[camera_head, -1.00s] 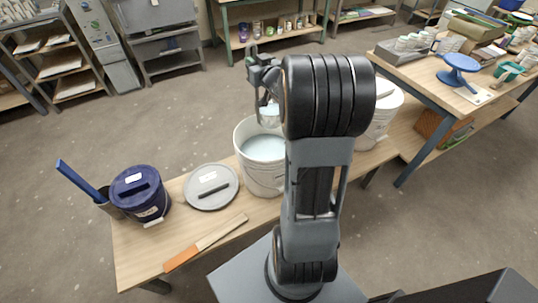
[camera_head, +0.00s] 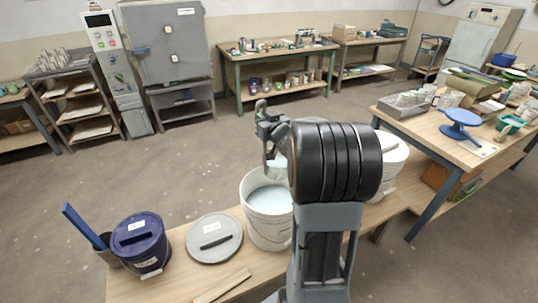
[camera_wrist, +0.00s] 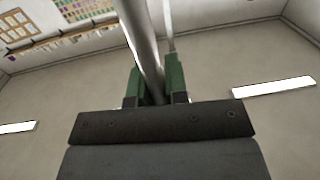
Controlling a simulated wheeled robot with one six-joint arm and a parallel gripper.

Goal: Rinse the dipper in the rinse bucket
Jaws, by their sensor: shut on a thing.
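My gripper (camera_head: 268,132) is shut on the dipper's handle, a grey metal rod (camera_wrist: 143,40) that runs between the green finger pads in the wrist view. The dipper's pale cup (camera_head: 277,166) hangs below the gripper, over the far rim of an open white bucket (camera_head: 268,225), partly hidden by my arm. This bucket holds pale bluish liquid (camera_head: 268,198). A second white bucket (camera_head: 395,158) stands to the right behind my arm, mostly hidden. I cannot read which is the rinse bucket. The cup's contents are not visible.
On the same low bench (camera_head: 180,275) are a grey lid (camera_head: 214,240), a dark blue lidded bucket (camera_head: 141,243), a container with a blue tool (camera_head: 85,227) and a wooden stick (camera_head: 222,287). A table (camera_head: 420,125) with a blue banding wheel (camera_head: 462,120) stands right.

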